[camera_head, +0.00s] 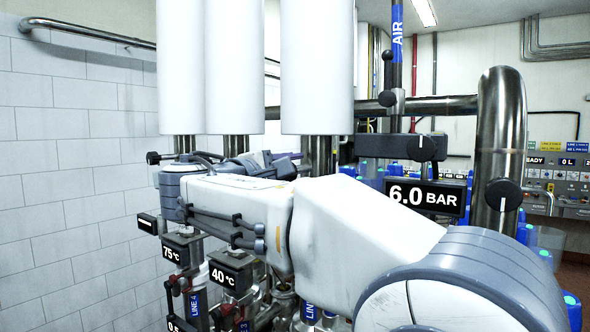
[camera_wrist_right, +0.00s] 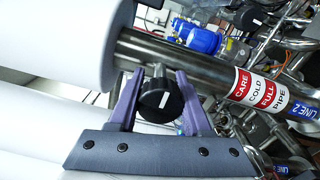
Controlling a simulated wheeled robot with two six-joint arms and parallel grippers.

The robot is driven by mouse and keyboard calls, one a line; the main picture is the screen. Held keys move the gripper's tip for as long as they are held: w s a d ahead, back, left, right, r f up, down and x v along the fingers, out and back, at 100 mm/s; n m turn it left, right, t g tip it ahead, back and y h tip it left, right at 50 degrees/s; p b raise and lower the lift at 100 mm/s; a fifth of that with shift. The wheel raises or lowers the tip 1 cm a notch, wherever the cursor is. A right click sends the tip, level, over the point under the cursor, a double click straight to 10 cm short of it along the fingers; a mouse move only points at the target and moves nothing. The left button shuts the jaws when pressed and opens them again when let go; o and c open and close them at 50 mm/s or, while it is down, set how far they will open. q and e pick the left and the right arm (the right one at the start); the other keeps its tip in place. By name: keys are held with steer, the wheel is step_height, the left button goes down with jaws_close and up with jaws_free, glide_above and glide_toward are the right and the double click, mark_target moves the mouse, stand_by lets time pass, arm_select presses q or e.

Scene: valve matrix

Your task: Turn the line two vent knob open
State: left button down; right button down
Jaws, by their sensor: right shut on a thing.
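The black vent knob (camera_wrist_right: 156,105) with a white pointer mark sits between my right gripper's two purple fingers in the right wrist view. The mark lies roughly crosswise to the steel pipe behind it. That pipe carries a LINE 2 label (camera_wrist_right: 305,112) and a red and white CARE COLD FULL PIPE label (camera_wrist_right: 257,90). My right gripper (camera_wrist_right: 157,80) is shut on the knob. In the head view my right arm reaches in from the lower right, and the purple fingers (camera_head: 272,158) show beyond the wrist. The knob there is hidden or too small to tell. My left gripper is out of view.
Large white cylinders (camera_head: 318,65) hang above my right wrist. A 6.0 BAR display (camera_head: 425,197) and a thick bent steel pipe (camera_head: 503,120) stand right of my arm. Displays for 75°C (camera_head: 172,253) and 40°C (camera_head: 223,275) stand below left. The tiled wall (camera_head: 65,180) is at left.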

stand_by(0.4)
steer(key=shift+c, duration=1.7)
jaws_free()
steer(key=b+v, duration=0.3)
steer(key=v, duration=0.7)
steer(key=shift+s+a+b, duration=0.15)
steer(key=shift+s+b, duration=0.05)
steer(key=shift+b, duration=0.1)
